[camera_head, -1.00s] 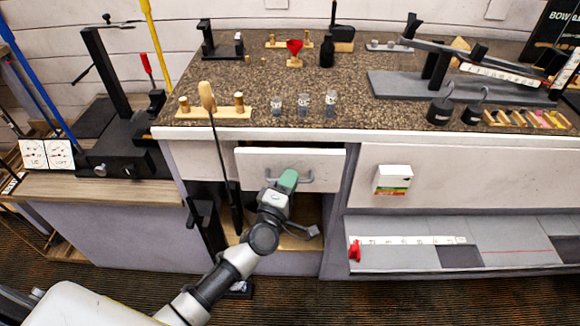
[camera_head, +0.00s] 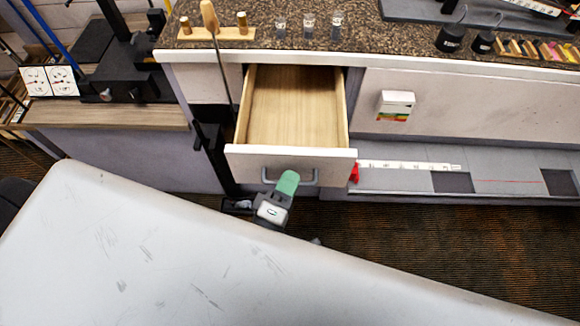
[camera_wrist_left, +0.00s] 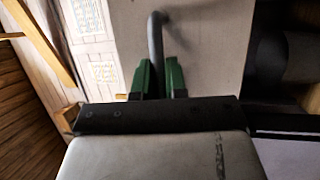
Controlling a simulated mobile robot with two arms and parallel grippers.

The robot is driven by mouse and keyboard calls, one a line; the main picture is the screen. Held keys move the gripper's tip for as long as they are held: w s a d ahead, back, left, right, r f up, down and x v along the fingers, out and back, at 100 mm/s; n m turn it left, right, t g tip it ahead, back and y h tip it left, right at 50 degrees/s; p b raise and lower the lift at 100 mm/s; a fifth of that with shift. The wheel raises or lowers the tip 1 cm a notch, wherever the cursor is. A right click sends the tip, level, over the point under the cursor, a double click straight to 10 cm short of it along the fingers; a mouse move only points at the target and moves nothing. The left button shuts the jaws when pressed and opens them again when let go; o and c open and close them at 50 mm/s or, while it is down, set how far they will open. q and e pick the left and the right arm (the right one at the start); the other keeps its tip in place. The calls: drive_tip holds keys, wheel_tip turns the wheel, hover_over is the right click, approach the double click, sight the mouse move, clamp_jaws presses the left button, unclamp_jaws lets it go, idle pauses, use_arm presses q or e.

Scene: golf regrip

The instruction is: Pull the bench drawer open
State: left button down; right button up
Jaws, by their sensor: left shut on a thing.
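The bench drawer (camera_head: 290,165) is pulled well out from under the bench top in the head view. Its pale wooden inside (camera_head: 297,105) shows and looks empty. The grey bar handle (camera_head: 308,178) is on its white front. My left gripper (camera_head: 288,182), with green fingers, is shut on the handle at the drawer front. In the left wrist view the handle (camera_wrist_left: 155,45) runs between the two green fingers (camera_wrist_left: 162,78). My right gripper is not in view.
The speckled bench top (camera_head: 370,40) is above the drawer, with small jars (camera_head: 308,24) and a wooden tool holder (camera_head: 215,34) near its edge. A grey shelf (camera_head: 400,182) lies to the right. My own pale body fills the lower foreground.

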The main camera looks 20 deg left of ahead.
use_arm(q)
drive_tip(key=c, duration=1.5)
unclamp_jaws()
drive_tip(key=shift+o, duration=0.2)
drive_tip(key=b+v, duration=0.2)
drive_tip(key=v, duration=0.8)
drive_tip(key=shift+s, duration=0.4)
drive_tip(key=shift+f, duration=0.15)
